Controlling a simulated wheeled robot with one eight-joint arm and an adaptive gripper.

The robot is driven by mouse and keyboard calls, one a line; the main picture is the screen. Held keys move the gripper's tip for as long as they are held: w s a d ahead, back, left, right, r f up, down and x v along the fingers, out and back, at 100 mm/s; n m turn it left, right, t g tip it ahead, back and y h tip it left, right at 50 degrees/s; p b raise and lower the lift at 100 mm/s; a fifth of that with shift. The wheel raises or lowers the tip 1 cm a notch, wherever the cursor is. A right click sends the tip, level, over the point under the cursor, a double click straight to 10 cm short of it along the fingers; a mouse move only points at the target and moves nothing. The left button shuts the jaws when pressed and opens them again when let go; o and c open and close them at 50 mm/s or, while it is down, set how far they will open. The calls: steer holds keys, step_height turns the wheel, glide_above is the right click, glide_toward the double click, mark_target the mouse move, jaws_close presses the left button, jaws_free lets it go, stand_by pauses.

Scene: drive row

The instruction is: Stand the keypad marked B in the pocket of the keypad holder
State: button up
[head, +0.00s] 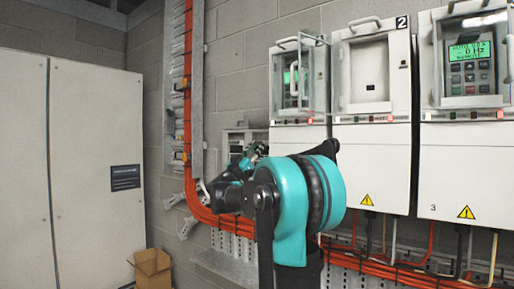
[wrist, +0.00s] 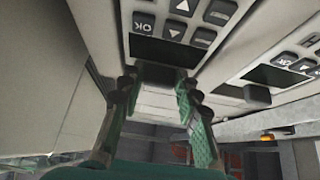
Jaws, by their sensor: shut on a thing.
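In the wrist view my gripper (wrist: 158,88) is shut on the lower end of a light grey keypad (wrist: 228,38) with dark OK and arrow keys. Its upper part runs out of the picture, and no letter B shows. A second, similar keypad (wrist: 302,62) is close by on the right. In the head view my gripper (head: 252,156) is at the wall, in front of a small grey wall unit (head: 236,133) that looks like the keypad holder. My arm and gripper hide much of it, and the pocket cannot be made out. The held keypad is not clear in the head view.
Drive cabinets stand on the right; the leftmost has a clear door (head: 315,75) swung open. Drive 2 has an empty recess (head: 369,80); drive 3 has a lit keypad (head: 471,66). Orange cables (head: 189,150) run down the wall. A carton (head: 153,268) is on the floor.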

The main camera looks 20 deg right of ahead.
steer(key=o, duration=1.1)
steer(key=shift+o, duration=0.2)
